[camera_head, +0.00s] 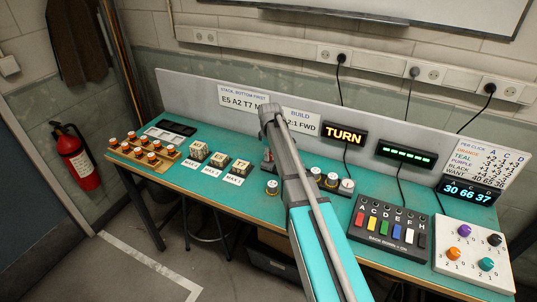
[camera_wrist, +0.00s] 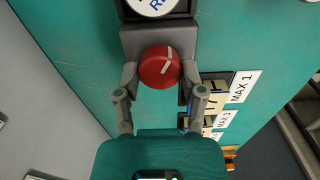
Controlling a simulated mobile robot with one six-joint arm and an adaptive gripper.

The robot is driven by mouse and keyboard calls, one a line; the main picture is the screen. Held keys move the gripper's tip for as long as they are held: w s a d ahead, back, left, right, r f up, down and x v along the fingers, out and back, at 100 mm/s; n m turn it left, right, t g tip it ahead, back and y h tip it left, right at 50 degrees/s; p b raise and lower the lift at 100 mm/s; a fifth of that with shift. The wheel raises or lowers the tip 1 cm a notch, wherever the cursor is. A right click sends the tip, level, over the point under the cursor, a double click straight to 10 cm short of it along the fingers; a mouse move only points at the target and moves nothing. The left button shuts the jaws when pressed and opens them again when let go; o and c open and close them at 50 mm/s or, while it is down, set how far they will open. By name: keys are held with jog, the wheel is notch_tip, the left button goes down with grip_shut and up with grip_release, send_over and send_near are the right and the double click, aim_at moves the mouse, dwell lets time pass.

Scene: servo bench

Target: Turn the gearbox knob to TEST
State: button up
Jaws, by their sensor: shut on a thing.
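In the wrist view a round red knob (camera_wrist: 160,67) with a white pointer line sits on a grey gearbox block (camera_wrist: 146,38). The line points up and slightly right in the picture. My gripper (camera_wrist: 160,76) is shut on the knob, with one finger at each side of it. Above the knob is a partly cut-off white round dial (camera_wrist: 153,5) with lettering that I cannot read fully. No TEST mark is readable. In the head view my arm hides the knob and most of the gearbox.
A lit TURN sign (camera_head: 345,134) stands behind the bench's middle. Small metal-topped cylinders (camera_head: 272,187) stand near my arm. A switch box (camera_head: 390,228) and a white knob panel (camera_head: 472,255) are at right. Cubes (camera_head: 198,151) with MAX labels are at left.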

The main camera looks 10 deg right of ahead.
jog(key=shift+m, duration=0.3)
jog(key=m, duration=0.5)
jog(key=shift+d, duration=0.1)
jog(key=m, duration=0.6)
jog(key=shift+m, duration=0.3)
jog(key=m, duration=1.2)
jog(key=shift+m, duration=0.3)
jog(key=o, duration=1.1)
jog(key=shift+o, duration=0.2)
